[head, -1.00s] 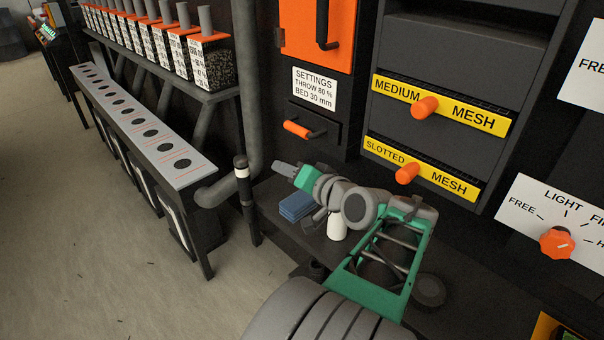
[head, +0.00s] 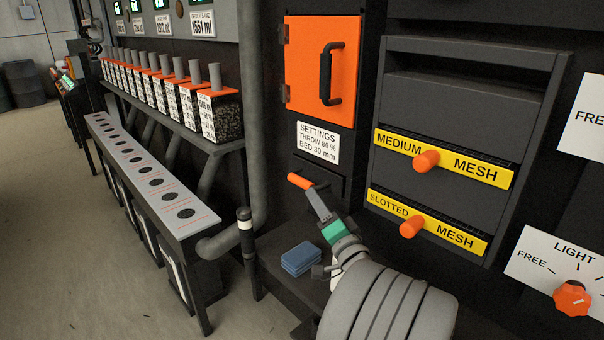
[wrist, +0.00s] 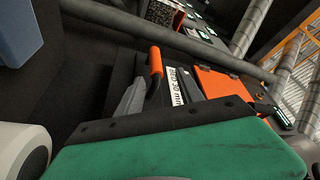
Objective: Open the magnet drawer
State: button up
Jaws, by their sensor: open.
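A small dark drawer (head: 330,176) sits under the SETTINGS label and looks shut. Its orange bar handle (head: 299,181) sticks out at the left and also shows in the wrist view (wrist: 156,62). My gripper (head: 316,194) is at the handle, just below and right of it in the head view, hiding the handle's right part. In the wrist view my fingers (wrist: 158,92) are apart, with the handle lying ahead between their tips. I cannot tell if they touch it.
A blue block (head: 301,258) lies on the dark ledge (head: 272,246) beneath, near a white object partly hidden by my arm. Mesh drawers with orange knobs (head: 426,161) are to the right, an orange door (head: 320,80) above. A grey pipe (head: 257,120) stands left.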

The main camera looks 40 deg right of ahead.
aim_at(302, 183)
jog(key=x, duration=0.6)
jog(key=f+x, duration=0.1)
jog(key=x, duration=0.2)
jog(key=shift+w+p, duration=0.4)
grip_shut()
dwell(0.7)
